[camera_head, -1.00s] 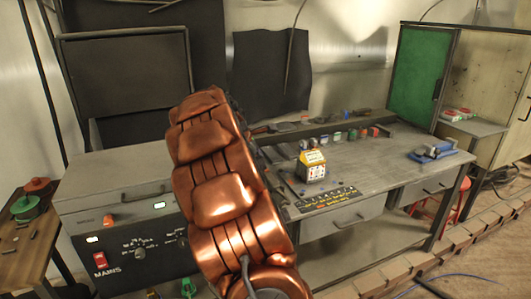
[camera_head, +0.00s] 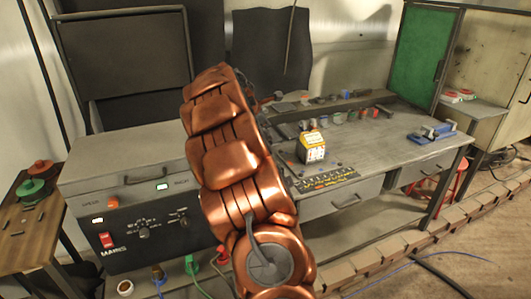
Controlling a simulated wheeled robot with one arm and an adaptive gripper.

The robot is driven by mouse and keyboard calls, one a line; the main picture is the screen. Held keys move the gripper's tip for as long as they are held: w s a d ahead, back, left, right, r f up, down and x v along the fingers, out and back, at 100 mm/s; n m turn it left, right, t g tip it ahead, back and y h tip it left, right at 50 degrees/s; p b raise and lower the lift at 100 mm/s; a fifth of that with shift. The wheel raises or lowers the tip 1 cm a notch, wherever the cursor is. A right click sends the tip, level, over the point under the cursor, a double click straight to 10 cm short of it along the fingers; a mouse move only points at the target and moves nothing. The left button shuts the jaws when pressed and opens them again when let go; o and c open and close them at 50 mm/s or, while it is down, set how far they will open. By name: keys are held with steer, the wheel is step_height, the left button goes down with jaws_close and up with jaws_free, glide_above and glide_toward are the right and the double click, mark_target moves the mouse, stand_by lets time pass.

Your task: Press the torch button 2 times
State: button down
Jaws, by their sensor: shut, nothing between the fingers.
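My copper-coloured arm rises through the middle of the view and reaches toward the workbench (camera_head: 385,155). My gripper is not visible; the arm's upper links hide that area, and only small dark parts show past their right edge. I cannot pick out a torch or its button for certain. A strip with a row of small dark and yellow markings (camera_head: 325,180) lies on the bench's front edge, right of my arm. A small box with a yellow-orange top (camera_head: 312,148) stands just behind it.
A grey machine with a MAINS switch (camera_head: 107,240) stands left of my arm. A blue tool (camera_head: 438,132) lies on the bench's right. Small coloured items line the bench's back. A wooden table (camera_head: 30,225) is far left. Low bricks (camera_head: 400,245) edge the floor in front.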

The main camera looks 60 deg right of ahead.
step_height(320, 180, down, 6)
steer(key=b, duration=0.3)
steer(key=shift+f+b, duration=0.3)
steer(key=shift+f, duration=0.45)
steer(key=shift+f, duration=0.2)
stand_by(0.7)
steer(key=shift+f, duration=0.3)
steer(key=shift+f, duration=0.35)
stand_by(0.9)
steer(key=shift+r, duration=0.1)
steer(key=shift+r+p, duration=0.5)
steer(key=shift+r, duration=0.2)
steer(key=shift+r, duration=0.15)
steer(key=shift+r+p, duration=1.7)
steer(key=shift+r, duration=0.7)
